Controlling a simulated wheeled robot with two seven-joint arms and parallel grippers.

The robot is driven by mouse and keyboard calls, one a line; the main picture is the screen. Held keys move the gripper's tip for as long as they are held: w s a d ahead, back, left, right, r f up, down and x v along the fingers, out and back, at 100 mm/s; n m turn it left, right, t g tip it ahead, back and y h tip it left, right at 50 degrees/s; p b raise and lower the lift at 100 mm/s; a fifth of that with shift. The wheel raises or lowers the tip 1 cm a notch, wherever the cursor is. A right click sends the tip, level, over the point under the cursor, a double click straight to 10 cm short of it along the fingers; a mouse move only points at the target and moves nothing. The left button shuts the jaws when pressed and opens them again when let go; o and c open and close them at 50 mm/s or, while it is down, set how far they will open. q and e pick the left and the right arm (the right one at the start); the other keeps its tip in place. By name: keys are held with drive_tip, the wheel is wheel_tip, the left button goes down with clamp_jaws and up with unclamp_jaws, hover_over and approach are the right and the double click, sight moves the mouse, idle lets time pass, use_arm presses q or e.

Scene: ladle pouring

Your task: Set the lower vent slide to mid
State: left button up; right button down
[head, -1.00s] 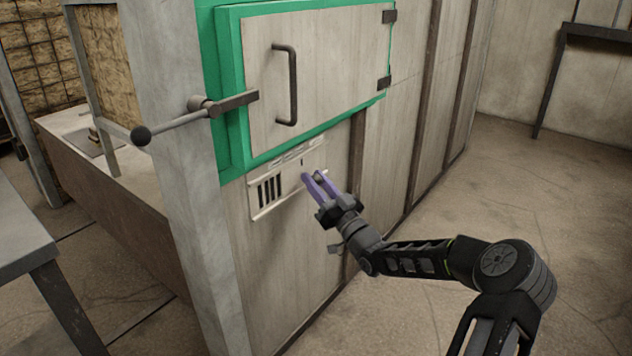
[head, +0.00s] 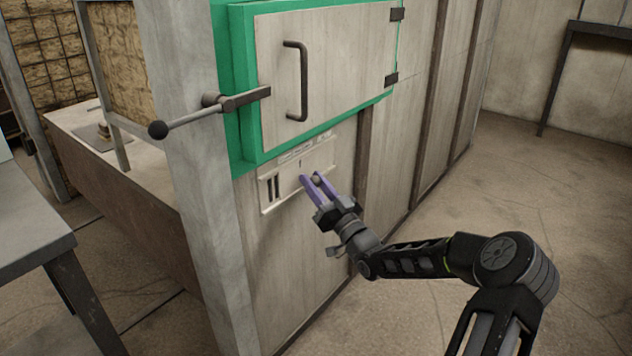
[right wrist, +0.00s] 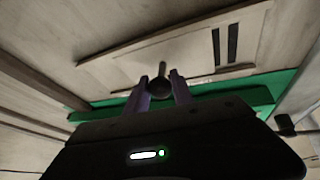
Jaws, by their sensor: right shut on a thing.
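The vent (head: 268,208) is a pale framed panel low on the wall, below the green-framed door. Its slide (head: 290,184) is a flat plate covering the vent's right part, with two dark slots showing at the left. My right gripper (head: 311,178) has purple fingers shut on the slide's round knob (head: 317,180). In the right wrist view the knob (right wrist: 160,87) sits between the fingertips, with the two dark slots (right wrist: 226,44) to the upper right. A small dark mark shows above the slide. My left gripper is out of view.
The door (head: 340,70) above is closed and has a dark handle (head: 300,82). A lever with a black ball (head: 158,130) sticks out to the left. A grey table (head: 30,225) stands at the left. The floor at right is clear.

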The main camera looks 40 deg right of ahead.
drive_tip(key=c, duration=1.1)
unclamp_jaws()
drive_tip(key=p+v, duration=0.2)
drive_tip(key=v, duration=0.5)
drive_tip(key=shift+s, duration=0.35)
drive_tip(key=shift+f, duration=0.25)
